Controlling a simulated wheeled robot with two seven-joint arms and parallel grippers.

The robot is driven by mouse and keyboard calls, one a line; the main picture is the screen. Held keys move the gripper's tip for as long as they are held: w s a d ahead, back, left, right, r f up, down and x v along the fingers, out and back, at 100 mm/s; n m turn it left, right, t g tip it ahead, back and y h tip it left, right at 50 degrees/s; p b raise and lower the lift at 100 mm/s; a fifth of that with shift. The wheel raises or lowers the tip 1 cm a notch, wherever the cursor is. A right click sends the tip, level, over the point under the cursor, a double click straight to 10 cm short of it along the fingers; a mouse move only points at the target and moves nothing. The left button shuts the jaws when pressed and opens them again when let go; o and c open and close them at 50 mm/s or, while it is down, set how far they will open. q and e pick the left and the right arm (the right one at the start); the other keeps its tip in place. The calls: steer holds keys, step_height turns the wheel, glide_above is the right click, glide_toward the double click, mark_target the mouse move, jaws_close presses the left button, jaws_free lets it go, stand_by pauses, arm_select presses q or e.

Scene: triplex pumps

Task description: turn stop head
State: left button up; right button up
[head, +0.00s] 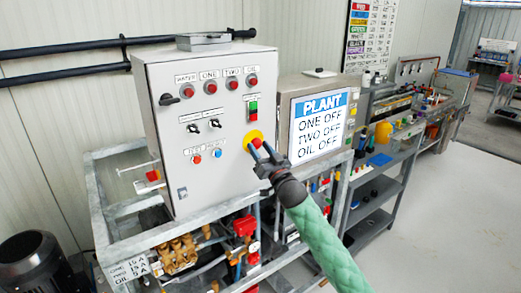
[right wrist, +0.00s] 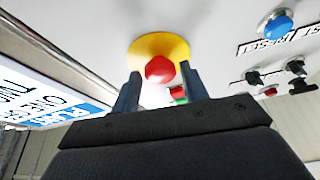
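The red stop head (right wrist: 160,69) sits on a round yellow plate (right wrist: 158,44) on the grey control cabinet (head: 165,130). In the head view the yellow plate (head: 252,135) shows low on the right of the cabinet's front, with the stop head partly covered by my gripper. My right gripper (head: 262,153) is at the stop head. In the right wrist view its fingers (right wrist: 160,88) are apart, one on each side of the head's outline with gaps showing. I cannot tell how deep the head is between them. My left gripper is not in view.
A display board (head: 319,122) headed PLANT, reading ONE OFF, TWO OFF, OIL OFF, stands close right of my gripper. A black handle (head: 169,99) and a red-and-green switch (head: 253,108) are on the cabinet. A metal frame (head: 120,215) with pumps is below. Open floor lies at right.

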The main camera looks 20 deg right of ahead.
steer(key=c, duration=0.6)
steer(key=shift+a+m+h, duration=0.1)
steer(key=shift+m+h, duration=0.7)
steer(key=shift+m, duration=0.7)
steer(key=shift+r+m+h, duration=0.1)
steer(key=shift+m+h, duration=0.3)
steer(key=shift+m, duration=0.3)
steer(key=shift+a+m+h, duration=0.1)
steer(key=shift+m+h, duration=0.3)
steer(key=shift+m, duration=0.6)
steer(key=shift+m+h+p, duration=0.35)
steer(key=shift+m+h, duration=0.05)
steer(key=shift+m, duration=0.1)
steer(key=o, duration=1)
steer(key=shift+s, duration=0.2)
steer(key=shift+s+f+b, duration=0.3)
steer(key=shift+s+b, duration=0.05)
steer(key=shift+b, duration=0.05)
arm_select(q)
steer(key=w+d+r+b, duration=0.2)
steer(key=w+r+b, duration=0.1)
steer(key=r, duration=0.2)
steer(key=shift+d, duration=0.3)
arm_select(e)
steer(key=v, duration=0.6)
steer(key=shift+s, duration=0.35)
